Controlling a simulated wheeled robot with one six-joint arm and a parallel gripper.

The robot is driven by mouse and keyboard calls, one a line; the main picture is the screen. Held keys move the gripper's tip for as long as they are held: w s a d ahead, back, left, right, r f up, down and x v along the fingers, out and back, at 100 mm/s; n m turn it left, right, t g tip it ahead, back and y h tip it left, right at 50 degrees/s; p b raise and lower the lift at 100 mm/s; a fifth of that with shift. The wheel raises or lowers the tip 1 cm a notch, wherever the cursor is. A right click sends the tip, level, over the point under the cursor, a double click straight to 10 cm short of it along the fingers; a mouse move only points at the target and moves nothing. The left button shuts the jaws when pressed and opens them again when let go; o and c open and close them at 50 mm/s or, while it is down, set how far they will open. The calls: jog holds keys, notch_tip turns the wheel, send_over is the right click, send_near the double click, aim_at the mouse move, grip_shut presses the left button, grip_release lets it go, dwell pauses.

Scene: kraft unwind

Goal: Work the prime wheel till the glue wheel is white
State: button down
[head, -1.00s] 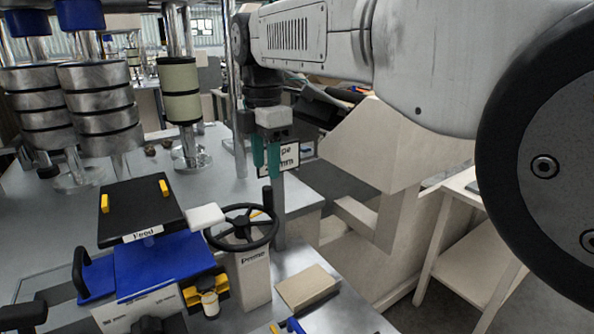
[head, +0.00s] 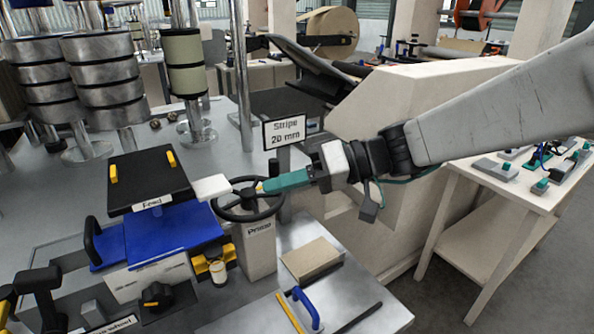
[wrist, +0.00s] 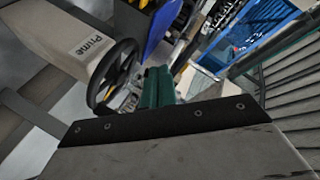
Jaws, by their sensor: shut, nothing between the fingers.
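The prime wheel (head: 240,218) is a black spoked handwheel on a beige post labelled Prime (head: 259,246). It also shows in the wrist view (wrist: 93,92), left of my fingers. My gripper (head: 266,186) has teal fingers, shut and empty, reaching in from the right. In the head view the fingertips overlap the wheel's right side; I cannot tell whether they touch it. In the wrist view the fingers (wrist: 152,86) are beside the rim. A small cream roller (head: 218,271) sits in a yellow bracket left of the post; I cannot tell whether it is the glue wheel.
The Stripe 20 mm sign (head: 285,133) stands behind the wheel. A white block (head: 212,187) and the black Feed plate (head: 150,180) are to its left. A tan block (head: 312,260) and a blue-handled tool (head: 308,308) lie in front on the grey table.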

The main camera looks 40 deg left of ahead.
jog(key=w+d+m+t+y, duration=0.4)
jog(key=d+m+y, duration=0.1)
jog(key=m, duration=0.4)
jog(key=m+t+y, duration=0.2)
jog(key=m+t, duration=0.4)
jog(key=m, duration=0.2)
send_near(277, 168)
jog(key=a, duration=0.6)
jog(key=shift+w+a, duration=0.1)
jog(key=shift+a, duration=0.3)
jog(key=shift+a+n, duration=0.15)
jog(key=shift+n, duration=0.15)
